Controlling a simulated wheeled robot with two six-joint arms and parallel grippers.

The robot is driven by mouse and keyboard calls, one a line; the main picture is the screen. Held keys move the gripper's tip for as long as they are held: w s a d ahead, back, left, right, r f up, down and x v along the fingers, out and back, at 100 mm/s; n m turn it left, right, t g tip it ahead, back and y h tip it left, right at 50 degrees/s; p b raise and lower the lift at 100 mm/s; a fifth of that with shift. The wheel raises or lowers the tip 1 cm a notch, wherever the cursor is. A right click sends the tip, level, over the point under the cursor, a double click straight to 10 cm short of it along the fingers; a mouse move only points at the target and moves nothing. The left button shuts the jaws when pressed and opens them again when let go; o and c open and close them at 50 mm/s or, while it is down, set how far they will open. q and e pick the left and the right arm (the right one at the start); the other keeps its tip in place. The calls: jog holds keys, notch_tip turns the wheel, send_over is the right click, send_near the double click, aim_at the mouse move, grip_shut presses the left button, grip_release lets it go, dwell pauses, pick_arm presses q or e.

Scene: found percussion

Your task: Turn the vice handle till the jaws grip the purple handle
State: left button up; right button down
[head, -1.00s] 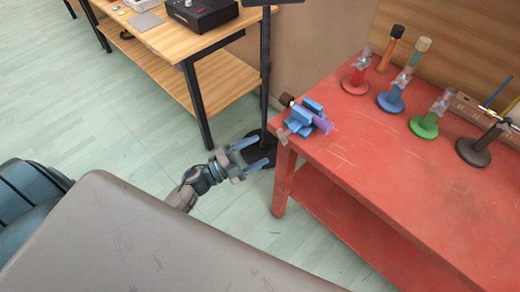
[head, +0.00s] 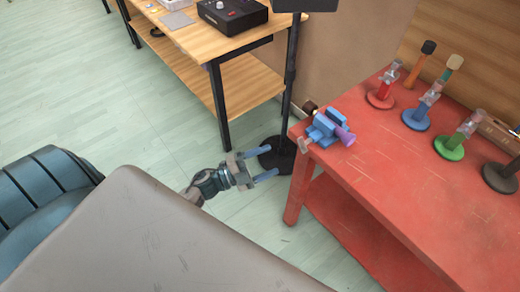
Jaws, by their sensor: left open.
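A small blue vice (head: 322,130) sits on the near left corner of the red bench. A purple handle (head: 345,137) lies at the vice's right side, with a dark end (head: 310,107) showing at the upper left. Whether the jaws touch the purple handle is too small to tell. A pale pinkish-grey vice handle (head: 303,145) sticks out at the vice's lower left. My left gripper (head: 273,166) is open and empty, left of the bench corner and apart from the vice. My right gripper is not in view.
The red bench (head: 400,190) holds several coloured stands, among them a red one (head: 381,98), a blue one (head: 416,118) and a green one (head: 449,146). A black pole stand (head: 288,90) rises beside the bench. A wooden table (head: 215,40) stands at the back left.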

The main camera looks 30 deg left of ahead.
pick_arm(q)
jog(key=b+v, duration=0.3)
jog(key=v, duration=0.7)
jog(key=shift+s+a, duration=0.25)
jog(key=shift+s, duration=0.05)
jog(key=shift+f, duration=0.1)
